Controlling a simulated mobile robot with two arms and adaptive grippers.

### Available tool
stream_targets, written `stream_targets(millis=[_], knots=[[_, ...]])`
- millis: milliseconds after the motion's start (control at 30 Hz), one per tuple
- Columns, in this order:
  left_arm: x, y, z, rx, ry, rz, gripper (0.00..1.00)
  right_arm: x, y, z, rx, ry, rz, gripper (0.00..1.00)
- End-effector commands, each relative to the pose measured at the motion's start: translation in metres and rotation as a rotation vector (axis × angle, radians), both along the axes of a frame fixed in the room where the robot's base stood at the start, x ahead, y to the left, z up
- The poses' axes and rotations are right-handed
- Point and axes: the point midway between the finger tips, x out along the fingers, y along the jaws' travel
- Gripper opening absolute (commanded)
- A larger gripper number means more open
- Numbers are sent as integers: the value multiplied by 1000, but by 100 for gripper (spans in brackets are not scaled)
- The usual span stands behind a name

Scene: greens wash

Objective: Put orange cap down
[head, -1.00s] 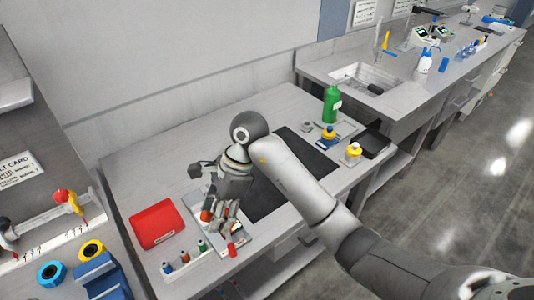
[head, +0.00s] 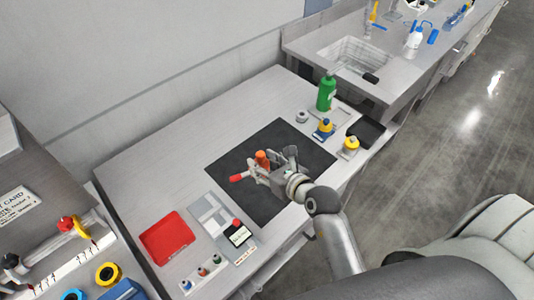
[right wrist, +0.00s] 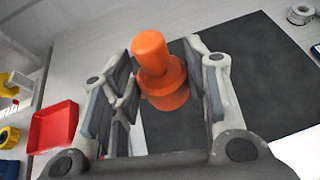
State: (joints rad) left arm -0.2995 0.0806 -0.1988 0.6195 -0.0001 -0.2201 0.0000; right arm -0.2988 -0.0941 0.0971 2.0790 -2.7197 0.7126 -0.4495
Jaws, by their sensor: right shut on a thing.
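The orange cap (head: 262,158) is held by my right gripper (head: 264,170) over the black mat (head: 240,200). In the right wrist view the orange cap (right wrist: 150,53) stands between the two fingers, with its narrow knob up and a wider rim below. I cannot tell whether its underside touches the mat. A red-tipped piece (head: 237,177) sticks out left of the gripper; I cannot tell what it belongs to. My left gripper is not in view.
A red tray (head: 167,236) and a grey tray with compartments (head: 206,212) lie left of the mat. Much of the mat is bare.

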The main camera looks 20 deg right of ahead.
Motion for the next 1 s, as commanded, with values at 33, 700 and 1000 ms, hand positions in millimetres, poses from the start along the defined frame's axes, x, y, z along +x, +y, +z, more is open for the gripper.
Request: stream_targets(millis=[33,700,1000], knots=[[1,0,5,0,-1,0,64,-4,-5,0,4,-8,-25,15],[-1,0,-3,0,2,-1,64,58,-84,-53,2,-35,-76,15],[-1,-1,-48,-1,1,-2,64,73,-99,-84,4,-36,-75,15]])
